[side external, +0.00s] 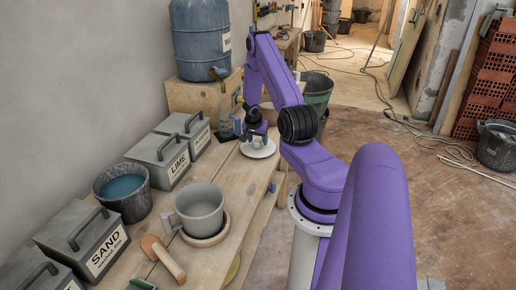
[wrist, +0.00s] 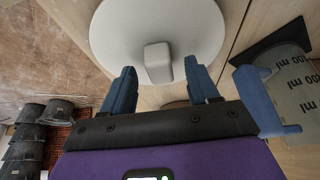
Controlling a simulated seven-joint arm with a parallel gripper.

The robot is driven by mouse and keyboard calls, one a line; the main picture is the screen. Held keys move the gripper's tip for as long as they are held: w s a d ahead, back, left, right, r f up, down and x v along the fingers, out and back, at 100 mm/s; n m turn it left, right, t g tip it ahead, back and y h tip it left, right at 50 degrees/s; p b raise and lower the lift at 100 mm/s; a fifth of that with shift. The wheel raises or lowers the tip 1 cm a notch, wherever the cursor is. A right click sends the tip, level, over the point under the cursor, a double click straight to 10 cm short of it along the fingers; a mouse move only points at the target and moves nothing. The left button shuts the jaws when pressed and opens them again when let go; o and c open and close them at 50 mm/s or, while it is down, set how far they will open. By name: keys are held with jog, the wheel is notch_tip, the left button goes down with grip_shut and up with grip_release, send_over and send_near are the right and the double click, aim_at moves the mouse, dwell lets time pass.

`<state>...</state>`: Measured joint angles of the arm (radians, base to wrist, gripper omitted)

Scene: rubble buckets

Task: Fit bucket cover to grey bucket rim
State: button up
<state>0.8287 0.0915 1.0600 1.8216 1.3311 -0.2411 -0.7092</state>
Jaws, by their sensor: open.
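The bucket cover (side external: 258,150) is a pale round disc with a block-shaped knob (wrist: 158,62). It lies on the wooden bench toward its far end; its disc also fills the top of the wrist view (wrist: 120,30). My gripper (side external: 256,136) is over the cover, pointing down. In the wrist view its two blue fingers are open, one on each side of the knob, with gaps visible. Contact is not clear. The grey bucket (side external: 200,208) stands upright and open-topped on a round wooden base (side external: 206,238) nearer the camera, its side handle to the left.
A dark bucket of blue liquid (side external: 122,188) and grey lidded boxes (side external: 160,158) line the wall side. A clear measuring container (wrist: 295,95) is right of my gripper. A blue barrel (side external: 200,40) stands behind.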

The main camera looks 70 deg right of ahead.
aim_at(258, 141)
jog(key=shift+d+f, duration=0.1)
jog(key=shift+f, duration=0.15)
jog(key=shift+c, duration=0.3)
grip_shut()
jog(key=shift+r, duration=0.15)
notch_tip(258, 141, up, 10)
dwell(0.5)
